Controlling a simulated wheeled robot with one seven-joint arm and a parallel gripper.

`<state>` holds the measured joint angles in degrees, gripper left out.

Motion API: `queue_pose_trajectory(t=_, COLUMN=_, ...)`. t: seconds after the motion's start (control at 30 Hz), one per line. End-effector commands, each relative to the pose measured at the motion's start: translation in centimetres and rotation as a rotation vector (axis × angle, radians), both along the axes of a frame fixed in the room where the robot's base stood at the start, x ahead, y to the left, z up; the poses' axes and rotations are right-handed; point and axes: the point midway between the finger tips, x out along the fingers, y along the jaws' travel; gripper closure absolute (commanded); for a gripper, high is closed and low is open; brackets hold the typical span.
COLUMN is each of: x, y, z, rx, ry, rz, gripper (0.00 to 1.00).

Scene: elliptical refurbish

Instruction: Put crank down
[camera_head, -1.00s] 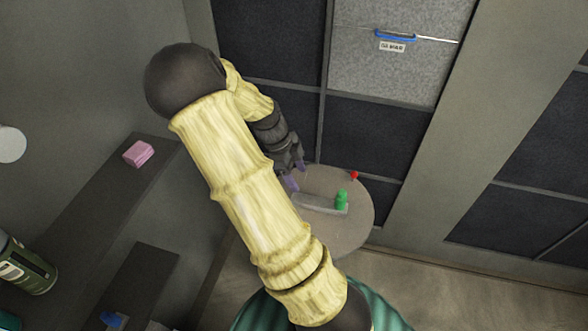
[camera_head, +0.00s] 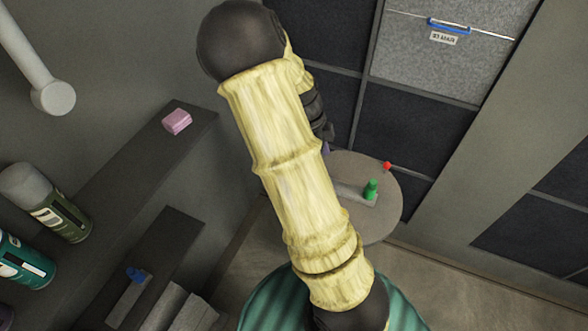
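A crank, a flat grey bar (camera_head: 352,193) with an upright green knob (camera_head: 371,189), lies on the round grey table (camera_head: 383,222). Its left end is hidden behind my arm. My gripper (camera_head: 326,146) is mostly hidden behind my pale yellow arm. Only its dark body and a bit of purple finger show, by the table's upper left edge. I cannot see whether the fingers are open or shut, or whether they touch the bar.
A red knob (camera_head: 387,166) is at the table's far edge. Left are a dark shelf with a pink block (camera_head: 177,121), a lower shelf with a blue-knobbed grey piece (camera_head: 134,274), and spray cans (camera_head: 46,203). Panelled cabinets with a blue handle (camera_head: 449,25) stand behind.

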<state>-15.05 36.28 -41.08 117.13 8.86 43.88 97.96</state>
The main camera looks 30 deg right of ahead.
Motion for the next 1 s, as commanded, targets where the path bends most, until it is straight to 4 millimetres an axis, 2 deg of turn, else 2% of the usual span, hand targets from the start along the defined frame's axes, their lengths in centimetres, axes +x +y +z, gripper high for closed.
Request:
queue_pose_trajectory(t=0.33, x=-2.3, y=7.0, z=1.9, rx=0.265, ry=-0.048, rz=0.841, gripper=0.42)
queue_pose_trajectory(t=0.5, x=-3.6, y=10.4, z=3.4, rx=0.297, ry=-0.078, rz=1.298, gripper=0.42)
queue_pose_trajectory(t=0.7, x=-5.7, y=13.9, z=5.4, rx=0.242, ry=-0.08, rz=1.842, gripper=0.42)
queue_pose_trajectory(t=0.83, x=-6.8, y=15.4, z=6.3, rx=0.179, ry=-0.054, rz=2.107, gripper=0.42)
queue_pose_trajectory(t=1.0, x=-7.3, y=15.8, z=6.6, rx=0.146, ry=-0.033, rz=2.225, gripper=0.42)
